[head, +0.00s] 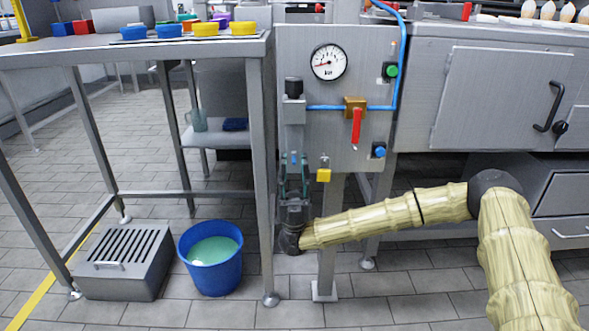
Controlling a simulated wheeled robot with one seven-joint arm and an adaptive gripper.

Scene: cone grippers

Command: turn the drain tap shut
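My gripper (294,160) points upward in front of the lower left edge of the grey panel (328,44). Its two teal fingers stand apart, with a gap between them. A small blue piece (294,157) shows between the fingertips, below the filter-regulator unit (293,108) with its black knob. It may be the drain tap, but it is too small to tell, and I cannot tell whether the fingers touch it. A brass valve (354,102) on the blue air line has a red lever (356,127) hanging straight down.
A pressure gauge (329,62), green button (390,71), blue button (379,151) and yellow padlock (324,175) are on the panel. A steel table (190,50) stands close at left. A blue bucket (211,276) and grey slotted box (124,280) are on the floor.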

